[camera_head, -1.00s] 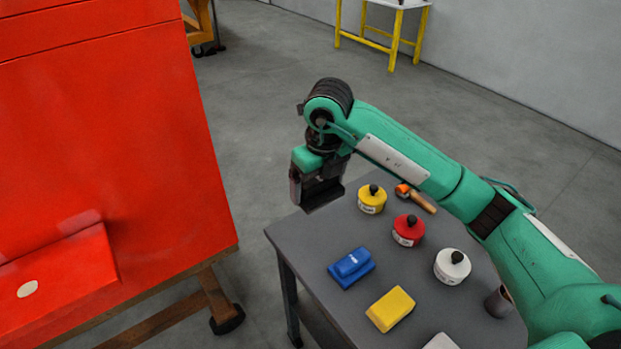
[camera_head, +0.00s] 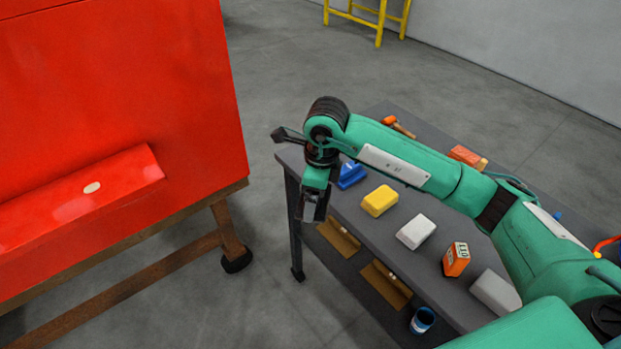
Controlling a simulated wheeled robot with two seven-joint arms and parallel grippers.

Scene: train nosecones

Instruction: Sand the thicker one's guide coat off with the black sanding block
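A large red nosecone (camera_head: 110,90) fills the left of the head view, with a protruding red ledge (camera_head: 120,185) along its lower part. The ledge bears a cream disc (camera_head: 92,187) and paler, pinkish patches. My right gripper (camera_head: 314,208) points down beside the table's left edge, apart from the nosecone. Its fingers are small and dark, so I cannot tell whether they are open or hold something. I cannot make out a black sanding block on the table. My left gripper is out of view.
The dark grey table (camera_head: 375,230) holds a blue block (camera_head: 350,175), yellow block (camera_head: 380,200), white block (camera_head: 415,232), orange box (camera_head: 456,259) and grey block (camera_head: 495,292). My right arm covers part of it. A wooden stand (camera_head: 150,275) supports the nosecone. Floor between is clear.

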